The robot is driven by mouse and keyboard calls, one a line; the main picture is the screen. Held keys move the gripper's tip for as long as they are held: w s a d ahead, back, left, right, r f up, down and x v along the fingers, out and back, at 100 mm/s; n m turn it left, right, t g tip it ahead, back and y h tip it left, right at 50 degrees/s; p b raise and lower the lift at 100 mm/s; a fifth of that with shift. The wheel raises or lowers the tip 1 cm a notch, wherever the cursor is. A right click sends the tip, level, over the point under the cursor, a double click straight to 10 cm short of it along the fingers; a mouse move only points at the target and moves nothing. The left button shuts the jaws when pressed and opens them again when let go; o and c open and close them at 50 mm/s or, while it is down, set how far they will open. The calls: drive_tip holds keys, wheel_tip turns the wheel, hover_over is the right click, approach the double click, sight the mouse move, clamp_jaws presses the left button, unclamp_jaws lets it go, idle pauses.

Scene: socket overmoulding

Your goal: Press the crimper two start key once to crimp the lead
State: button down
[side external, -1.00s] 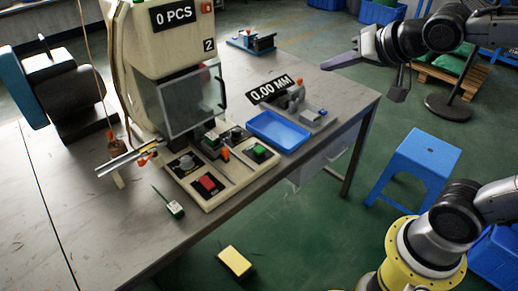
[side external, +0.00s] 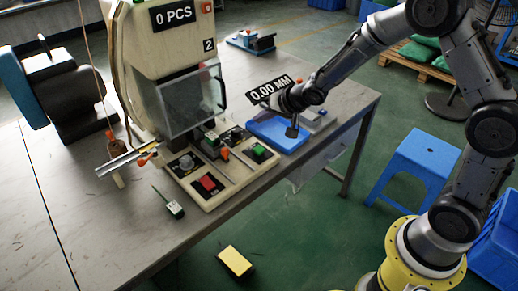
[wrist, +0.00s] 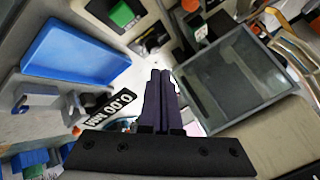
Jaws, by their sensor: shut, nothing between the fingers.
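Crimper two (side external: 160,45), a cream machine marked 2 with a 0 PCS display, stands on the bench. Its clear guard (side external: 192,100) also shows in the wrist view (wrist: 235,80). On its base plate are a green key (side external: 259,152) and a red key (side external: 208,183). The green key also shows at the top of the wrist view (wrist: 123,13). My gripper (wrist: 158,73) is shut and empty, its dark fingers together.
The blue tray (side external: 299,139) lies right of the base plate, with a grey gauge (side external: 318,117) behind it. A small green-and-white part (side external: 175,209) lies on the bench's front left. A blue stool (side external: 427,152) stands on the floor at the right.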

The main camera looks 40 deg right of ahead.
sight(261, 151)
idle(0.3)
drive_tip(key=shift+f, duration=4.4)
drive_tip(key=shift+f, duration=0.15)
drive_tip(key=shift+f, duration=0.3)
drive_tip(key=shift+f, duration=0.6)
drive_tip(key=shift+r, duration=3.55)
